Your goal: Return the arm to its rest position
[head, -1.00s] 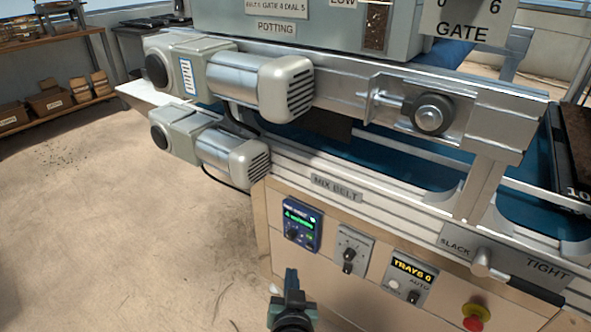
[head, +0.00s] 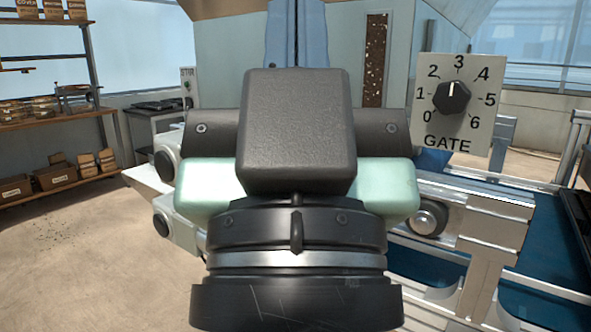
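My gripper (head: 297,130) fills the middle of the head view, close to the camera and seen from behind. Its dark grey block, pale green sides and black round wrist show. The fingers are hidden, so I cannot tell whether it is open or shut, or whether it holds anything. It stands in front of the tray seeder, covering much of the machine's motors and front panel.
The gate dial (head: 453,97) is at the upper right, its knob mark near 3. The machine's metal side rail (head: 480,205) and blue belt (head: 540,235) lie at right. A wooden shelf (head: 60,118) with boxes stands at left.

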